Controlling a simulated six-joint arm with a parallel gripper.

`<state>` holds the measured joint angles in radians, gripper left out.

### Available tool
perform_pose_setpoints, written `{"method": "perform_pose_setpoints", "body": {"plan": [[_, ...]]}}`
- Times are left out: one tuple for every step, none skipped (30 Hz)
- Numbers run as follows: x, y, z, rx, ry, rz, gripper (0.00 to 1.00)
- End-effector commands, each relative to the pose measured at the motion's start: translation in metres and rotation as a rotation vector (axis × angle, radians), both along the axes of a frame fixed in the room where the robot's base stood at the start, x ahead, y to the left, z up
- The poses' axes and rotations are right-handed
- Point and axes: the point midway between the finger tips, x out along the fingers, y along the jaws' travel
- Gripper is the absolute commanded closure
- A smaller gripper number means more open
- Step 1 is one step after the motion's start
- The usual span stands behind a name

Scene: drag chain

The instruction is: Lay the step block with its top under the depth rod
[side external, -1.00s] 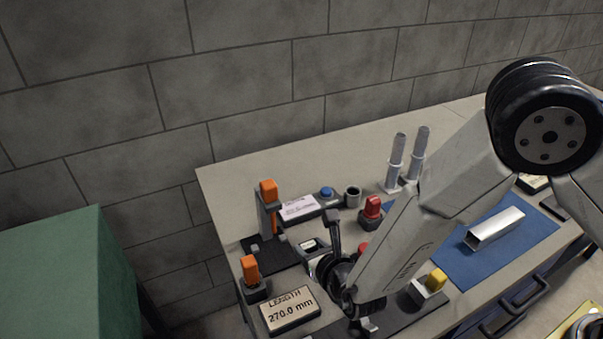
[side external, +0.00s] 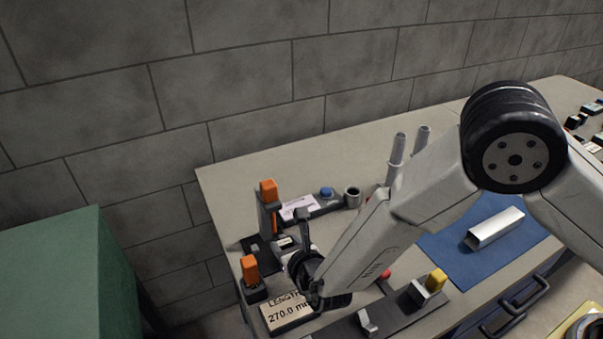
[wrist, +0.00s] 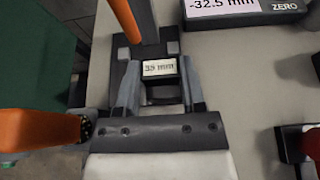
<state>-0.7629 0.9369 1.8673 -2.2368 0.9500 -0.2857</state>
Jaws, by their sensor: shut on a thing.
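The step block (wrist: 158,68) is a dark block with a white "35 mm" label. My gripper (wrist: 160,78) is shut on it, one grey finger on each side. In the side view my gripper (side external: 292,252) is at the dark base of the gauge stand, with the block mostly hidden. The stand has an orange-topped post (side external: 268,191), which also shows in the wrist view (wrist: 125,20), just beyond the block to the upper left. The block is over the stand's dark base plate (wrist: 122,50); I cannot tell whether it touches. I cannot clearly make out the depth rod's tip.
A readout (wrist: 225,6) showing -32.5 mm lies beyond, to the right of the stand. A second orange-topped fixture (side external: 250,269) and the 270.0 mm length display (side external: 290,314) stand close by. A metal channel (side external: 495,229) lies on a blue mat (side external: 445,244).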

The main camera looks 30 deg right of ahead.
Motion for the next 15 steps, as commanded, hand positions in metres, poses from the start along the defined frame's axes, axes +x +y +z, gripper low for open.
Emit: {"method": "perform_pose_setpoints", "body": {"plan": [[0.003, 0.003, 0.0, 0.001, -0.003, 0.001, 1.0], [0.004, 0.004, 0.0, 0.001, -0.003, 0.001, 1.0], [0.005, 0.005, 0.0, 0.001, -0.002, 0.001, 1.0], [0.006, 0.006, 0.0, 0.001, -0.002, 0.001, 1.0], [0.007, 0.007, 0.0, 0.002, -0.002, 0.0, 1.0], [0.009, 0.009, 0.0, 0.002, -0.003, 0.0, 1.0], [0.01, 0.01, 0.0, 0.002, -0.003, -0.001, 1.0], [0.01, 0.01, 0.0, 0.002, -0.002, -0.001, 1.0], [0.012, 0.011, 0.0, 0.001, -0.003, 0.0, 1.0], [0.012, 0.012, 0.0, 0.001, -0.003, 0.0, 1.0], [0.013, 0.013, -0.001, 0.001, -0.003, 0.0, 1.0], [0.014, 0.013, -0.001, 0.001, -0.003, 0.0, 1.0], [0.014, 0.014, -0.001, 0.001, -0.003, 0.0, 1.0], [0.014, 0.014, -0.001, 0.001, -0.003, 0.0, 1.0], [0.015, 0.015, -0.001, 0.001, -0.002, 0.0, 1.0]]}}
